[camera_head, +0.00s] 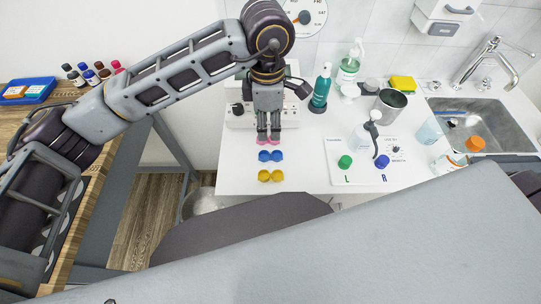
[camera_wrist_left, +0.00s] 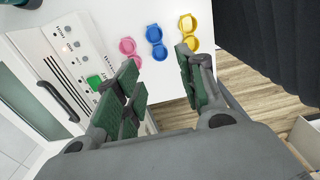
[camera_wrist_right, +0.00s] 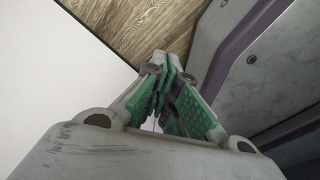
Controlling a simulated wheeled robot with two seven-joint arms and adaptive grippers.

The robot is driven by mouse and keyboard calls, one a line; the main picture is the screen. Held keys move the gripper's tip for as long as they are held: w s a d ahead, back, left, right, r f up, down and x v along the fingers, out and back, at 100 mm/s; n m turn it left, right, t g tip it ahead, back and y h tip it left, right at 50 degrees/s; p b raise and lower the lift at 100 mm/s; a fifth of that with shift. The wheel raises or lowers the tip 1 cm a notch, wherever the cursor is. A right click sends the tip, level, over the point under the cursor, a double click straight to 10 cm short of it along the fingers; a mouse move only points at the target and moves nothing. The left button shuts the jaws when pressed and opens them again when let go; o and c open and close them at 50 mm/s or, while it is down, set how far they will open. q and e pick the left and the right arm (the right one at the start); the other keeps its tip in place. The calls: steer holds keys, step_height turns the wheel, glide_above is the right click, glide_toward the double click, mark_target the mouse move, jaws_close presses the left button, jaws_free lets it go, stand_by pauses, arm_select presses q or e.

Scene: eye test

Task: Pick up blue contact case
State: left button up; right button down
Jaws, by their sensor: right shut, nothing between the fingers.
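The blue contact case (camera_head: 270,156), two round lids joined together, lies on the white table between a pink case (camera_head: 264,142) and a yellow case (camera_head: 271,176). My left gripper (camera_head: 268,138) points down at the pink case's place and partly hides it in the head view. In the left wrist view the gripper (camera_wrist_left: 157,58) is open and empty, with the blue case (camera_wrist_left: 157,42) showing beyond and between its fingertips. The gap to the table is hard to judge. My right gripper (camera_wrist_right: 162,62) is shut and empty; it is not seen in the head view.
A white device (camera_head: 238,116) stands behind the left gripper. To the right are a teal bottle (camera_head: 320,90), a metal cup (camera_head: 390,104), a white card (camera_head: 338,150) with green and blue caps, and a sink (camera_head: 488,122). My right arm crosses the foreground.

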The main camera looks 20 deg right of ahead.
arm_select(q)
steer(key=shift+w+a, duration=0.1)
arm_select(e)
steer(key=shift+d, duration=0.15)
arm_select(q)
glide_above(268, 157)
steer(key=f, duration=0.7)
steer(key=shift+w+f, duration=0.15)
steer(key=shift+w, duration=0.05)
steer(key=shift+f, duration=0.65)
arm_select(e)
steer(key=shift+s+a+r, duration=0.15)
steer(key=shift+s+a, duration=0.05)
steer(key=shift+a, duration=0.05)
steer(key=shift+d, duration=0.1)
